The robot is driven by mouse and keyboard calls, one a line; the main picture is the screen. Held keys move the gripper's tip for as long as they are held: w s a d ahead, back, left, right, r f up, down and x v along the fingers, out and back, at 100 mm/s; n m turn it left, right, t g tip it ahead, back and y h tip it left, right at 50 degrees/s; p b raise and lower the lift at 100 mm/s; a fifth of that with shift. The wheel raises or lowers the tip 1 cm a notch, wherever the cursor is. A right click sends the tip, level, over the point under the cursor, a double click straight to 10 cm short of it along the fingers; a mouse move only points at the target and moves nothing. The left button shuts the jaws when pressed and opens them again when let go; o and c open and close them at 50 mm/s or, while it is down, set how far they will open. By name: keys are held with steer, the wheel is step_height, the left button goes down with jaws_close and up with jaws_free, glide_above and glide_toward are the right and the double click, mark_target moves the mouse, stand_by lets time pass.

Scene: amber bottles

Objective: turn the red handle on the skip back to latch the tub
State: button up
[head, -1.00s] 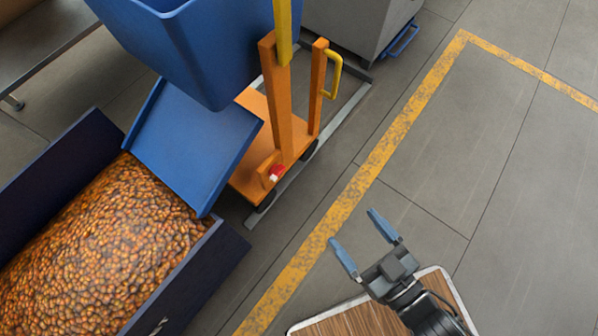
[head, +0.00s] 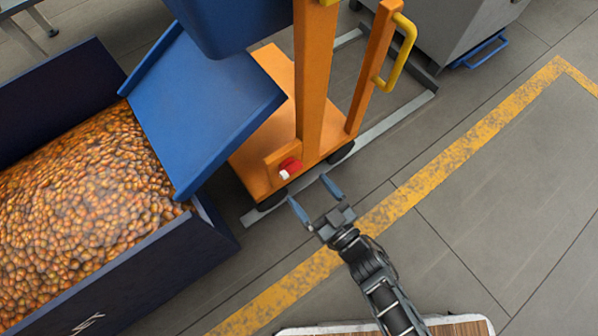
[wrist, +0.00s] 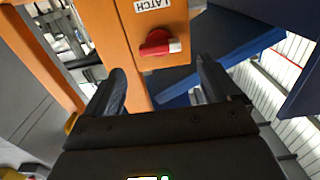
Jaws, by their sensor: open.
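The red handle (head: 290,168) with a white tip sits low on the skip's orange frame (head: 313,80). In the wrist view the red handle (wrist: 155,44) lies roughly sideways with its white end to the right, under a LATCH label (wrist: 153,4). The blue tub (head: 228,22) is above the frame at the top of the head view. My gripper (head: 314,197) is open and empty, just short of the handle and apart from it. In the wrist view its two fingers (wrist: 160,85) stand apart, with the handle beyond and between them.
A dark blue bin (head: 150,275) of amber-brown pieces stands at the left, with a blue chute (head: 205,105) over its edge. A yellow grab bar (head: 408,45) is on the right post. A grey container (head: 450,35) stands behind. The floor at the right is clear.

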mark_target(294, 172)
steer(key=b+x, duration=0.2)
steer(key=x, duration=0.4)
steer(key=shift+w+a, duration=0.15)
steer(key=shift+w, duration=0.05)
steer(key=shift+c, duration=0.3)
steer(key=c, duration=1)
